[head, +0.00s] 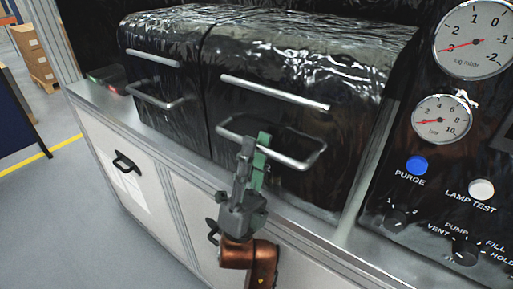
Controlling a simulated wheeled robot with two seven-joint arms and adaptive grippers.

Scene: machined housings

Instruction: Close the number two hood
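The number two hood (300,62) is the black glossy curved cover right of centre. A "2" shows low on its front, and its front appears to be down near the counter. A straight metal bar (285,94) crosses its front, with a U-shaped metal handle (291,161) below. My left gripper (256,139) points up in front of this handle, its grey and green fingers overlapping the handle in the picture. The fingers look close together with a narrow gap; I cannot tell whether they touch or grip the handle. My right gripper is not in view.
A similar black hood (150,45) with its own handle adjoins on the left. A control panel with gauges (473,40), a blue button (416,165) and knobs stands at the right. A grey counter edge (130,125) and white cabinet doors (125,165) lie below.

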